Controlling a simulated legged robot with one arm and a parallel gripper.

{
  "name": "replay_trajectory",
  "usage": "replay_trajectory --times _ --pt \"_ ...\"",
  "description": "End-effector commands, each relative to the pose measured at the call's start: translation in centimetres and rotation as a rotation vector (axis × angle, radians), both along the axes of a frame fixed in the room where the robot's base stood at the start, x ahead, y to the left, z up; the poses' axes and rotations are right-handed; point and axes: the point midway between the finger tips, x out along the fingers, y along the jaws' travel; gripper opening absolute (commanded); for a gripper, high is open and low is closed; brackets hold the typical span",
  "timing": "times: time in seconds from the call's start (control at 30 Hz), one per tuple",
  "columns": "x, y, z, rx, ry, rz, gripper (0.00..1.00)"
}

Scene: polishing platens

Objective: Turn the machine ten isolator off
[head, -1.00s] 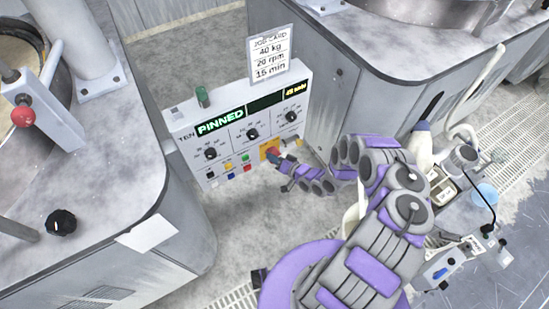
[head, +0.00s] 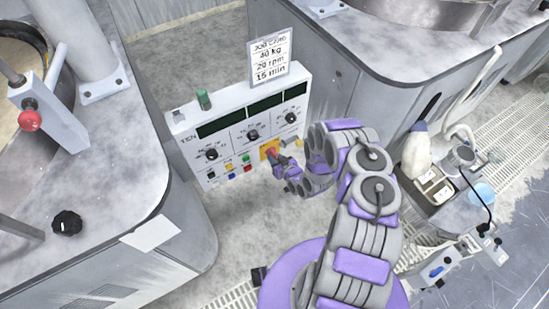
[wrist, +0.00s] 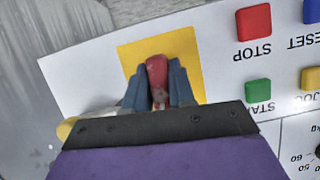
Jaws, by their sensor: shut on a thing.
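The machine ten control panel (head: 240,125) is a white box marked TEN, standing between two grey machines. Its isolator is a red handle (wrist: 157,70) on a yellow plate (wrist: 187,45); the yellow plate also shows at the panel's lower right in the head view (head: 264,153). My gripper (wrist: 158,88) is shut on the red handle, with one blue finger on each side. The gripper (head: 276,155) partly hides the isolator in the head view. The panel's display windows (head: 226,123) are dark. In the wrist view the handle points roughly across the plate's middle, up the picture.
A red STOP button (wrist: 254,22) and a green START button (wrist: 257,93) sit right of the isolator in the wrist view. A job card (head: 270,58) stands on the panel top beside a green lamp (head: 204,99). Grey machines (head: 150,190) flank the panel closely.

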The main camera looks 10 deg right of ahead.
Motion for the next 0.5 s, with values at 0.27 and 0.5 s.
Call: replay_trajectory --times 0.27,0.5 --pt "-0.11 0.04 -0.23 -0.251 -0.076 0.001 0.00" --pt "-0.06 -0.01 -0.23 -0.464 -0.149 0.002 0.00"
